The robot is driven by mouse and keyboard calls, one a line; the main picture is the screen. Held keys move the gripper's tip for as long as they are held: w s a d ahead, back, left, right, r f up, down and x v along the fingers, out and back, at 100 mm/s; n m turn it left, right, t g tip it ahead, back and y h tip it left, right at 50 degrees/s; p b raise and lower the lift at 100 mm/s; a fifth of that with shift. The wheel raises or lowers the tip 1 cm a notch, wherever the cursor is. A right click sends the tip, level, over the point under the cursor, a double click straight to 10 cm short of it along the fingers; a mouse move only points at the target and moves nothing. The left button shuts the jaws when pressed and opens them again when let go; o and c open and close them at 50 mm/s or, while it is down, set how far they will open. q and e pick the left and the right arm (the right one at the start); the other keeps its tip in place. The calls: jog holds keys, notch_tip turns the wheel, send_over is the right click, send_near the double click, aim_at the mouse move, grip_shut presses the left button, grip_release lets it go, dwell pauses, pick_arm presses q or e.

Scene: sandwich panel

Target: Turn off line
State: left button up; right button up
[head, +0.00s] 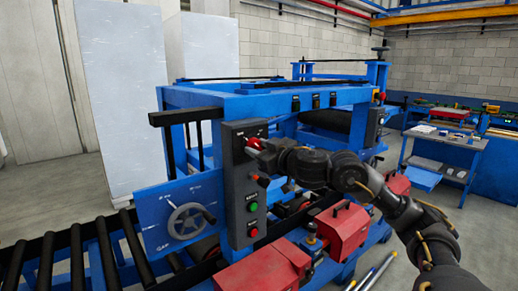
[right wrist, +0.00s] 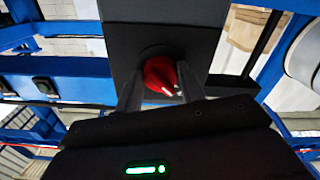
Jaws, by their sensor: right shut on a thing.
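A dark grey control box (head: 240,215) stands upright on the front of the blue machine. A red rotary knob (head: 254,143) sits near its top, below a small label. My right gripper (head: 258,150) reaches in from the right and is shut on the knob. In the right wrist view the red knob (right wrist: 160,77) lies between the two fingers of my right gripper (right wrist: 160,92). A green button (head: 253,207) and a red button (head: 253,232) are lower on the box. My left gripper is not in view.
A blue panel with a handwheel (head: 186,221) is left of the box. A roller conveyor (head: 60,262) runs at lower left. Red motor housings (head: 342,230) lie below my right arm. A blue workbench (head: 440,150) stands at right.

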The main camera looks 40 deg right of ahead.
jog(key=o, duration=1)
jog(key=shift+c, duration=0.2)
jog(key=shift+s, duration=0.15)
jog(key=shift+s+f, duration=0.1)
jog(key=shift+s, duration=0.25)
jog(key=s+b, duration=0.6)
jog(key=s, duration=0.4)
